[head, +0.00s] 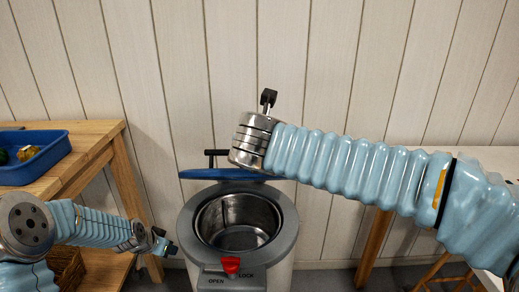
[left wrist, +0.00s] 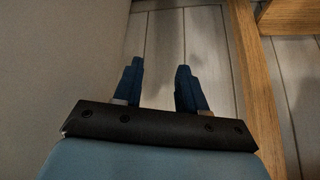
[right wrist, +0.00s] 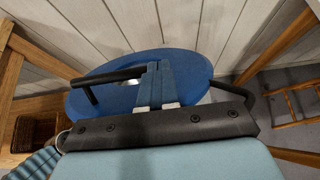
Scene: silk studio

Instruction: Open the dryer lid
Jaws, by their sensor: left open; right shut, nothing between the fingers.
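The dryer (head: 187,222) is a round white drum with a grey rim, and its steel basin (head: 238,235) shows uncovered. Its blue lid (head: 200,174) is raised at the rear of the rim, seen nearly edge-on. A black bar handle (head: 216,153) sticks up from the lid. In the right wrist view, the lid (right wrist: 195,64) lies behind my right gripper (right wrist: 157,66), whose fingers are shut and empty beside the handle (right wrist: 108,77); contact is unclear. My left gripper (head: 167,244) is open and empty, left of the dryer; its fingers show in the left wrist view (left wrist: 158,75).
A red knob (head: 231,265) sits on the dryer front between OPEN and LOCK labels. A wooden table (head: 90,135) with a blue tray (head: 45,168) stands left, a wicker basket (head: 68,268) below it. A white-topped table (head: 385,157) stands right. A plank wall is behind.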

